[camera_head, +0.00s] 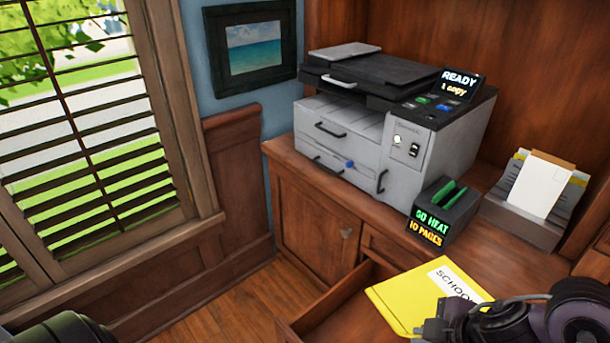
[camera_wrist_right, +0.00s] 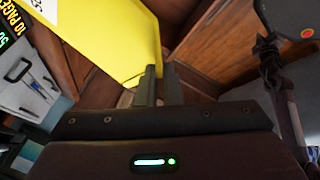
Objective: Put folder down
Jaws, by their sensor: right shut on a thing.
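The yellow folder (camera_head: 425,290) has a white label reading "SCHOO…" and is partly hidden by my right arm. In the camera_head view it appears over the open drawer and beside the counter front. My right gripper (camera_head: 428,331) is shut on its near edge. In the right wrist view, the folder (camera_wrist_right: 105,38) runs from the upper left to the fingertips of the right gripper (camera_wrist_right: 159,72). I cannot tell whether the folder touches the drawer or counter. My left gripper does not show.
An open wooden drawer (camera_head: 310,318) juts out under the counter. On the counter stand a grey printer (camera_head: 380,138), a small black box (camera_head: 444,212) with lit text, and a paper holder (camera_head: 519,222). Bare counter (camera_head: 480,262) lies in front of the holder. A window is at left.

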